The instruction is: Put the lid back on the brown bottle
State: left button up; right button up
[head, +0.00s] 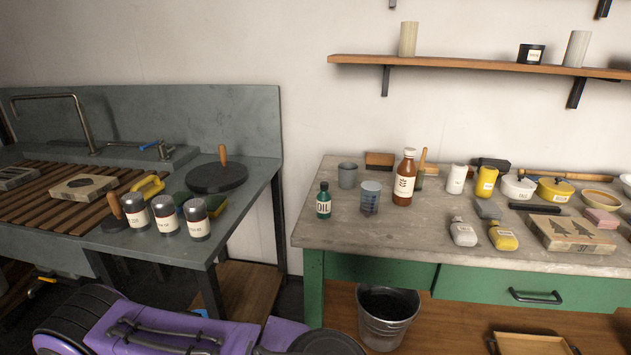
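The brown bottle (405,180) stands upright on the grey worktop at the right. I cannot make out a separate loose lid among the things on the worktop. Neither of my grippers shows in the head view.
The worktop (345,225) also bears a green oil bottle (323,202), a measuring cup (370,197), a grey cup (347,175), a yellow pot (555,190) and a stone block (570,235). Its front left is clear. A metal bucket (387,325) stands below.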

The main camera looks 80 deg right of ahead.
aim_at(406, 172)
jog(key=i, duration=1.05)
jog(key=z, duration=3.7)
